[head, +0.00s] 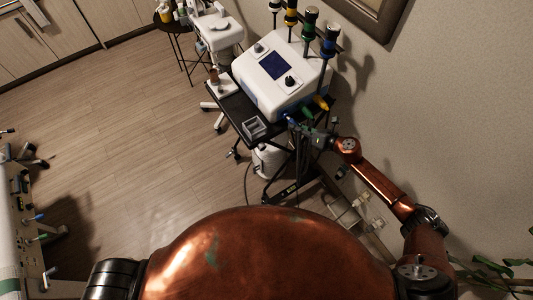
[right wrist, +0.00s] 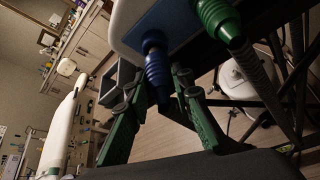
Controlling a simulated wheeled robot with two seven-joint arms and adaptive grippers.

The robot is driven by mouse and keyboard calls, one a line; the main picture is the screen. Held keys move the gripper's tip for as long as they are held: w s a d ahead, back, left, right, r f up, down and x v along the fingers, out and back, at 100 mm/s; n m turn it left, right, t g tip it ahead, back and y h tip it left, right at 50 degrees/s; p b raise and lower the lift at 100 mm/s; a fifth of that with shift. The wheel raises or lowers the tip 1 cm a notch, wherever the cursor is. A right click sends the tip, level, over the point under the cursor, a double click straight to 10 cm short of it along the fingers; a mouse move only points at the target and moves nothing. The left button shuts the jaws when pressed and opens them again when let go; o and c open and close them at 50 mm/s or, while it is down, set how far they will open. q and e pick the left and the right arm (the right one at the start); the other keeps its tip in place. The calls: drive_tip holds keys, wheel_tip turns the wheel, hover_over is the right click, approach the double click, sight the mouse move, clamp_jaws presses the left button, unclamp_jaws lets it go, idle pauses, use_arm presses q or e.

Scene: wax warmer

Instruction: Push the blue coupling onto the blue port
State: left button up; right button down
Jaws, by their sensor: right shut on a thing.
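The blue coupling (right wrist: 157,70) is a ribbed dark blue piece between the fingers of my right gripper (right wrist: 156,82) in the right wrist view. The gripper is shut on it. Its upper end reaches the blue panel (right wrist: 181,26) of the white machine, where the blue port lies. The port is mostly hidden, and I cannot tell how far the coupling sits on it. In the head view my right gripper (head: 308,128) is at the machine's front lower edge, beside small blue (head: 291,121) and green pieces. My left gripper is not in view.
A green ribbed coupling (right wrist: 220,20) sits close beside the blue one. An orange one (head: 320,102) is farther along. The white machine (head: 283,75) stands on a black cart (head: 237,107) with a small grey tray (head: 254,127). The wall is close on the right; open floor lies left.

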drive_tip(key=shift+w+a+b, duration=0.3)
drive_tip(key=shift+w+a, duration=0.35)
drive_tip(key=shift+w, duration=0.2)
idle(0.4)
drive_tip(key=c, duration=1.6)
unclamp_jaws()
drive_tip(key=shift+s+d, duration=0.1)
drive_tip(key=p+v, duration=0.2)
drive_tip(key=v, duration=0.6)
drive_tip(key=shift+p, duration=0.4)
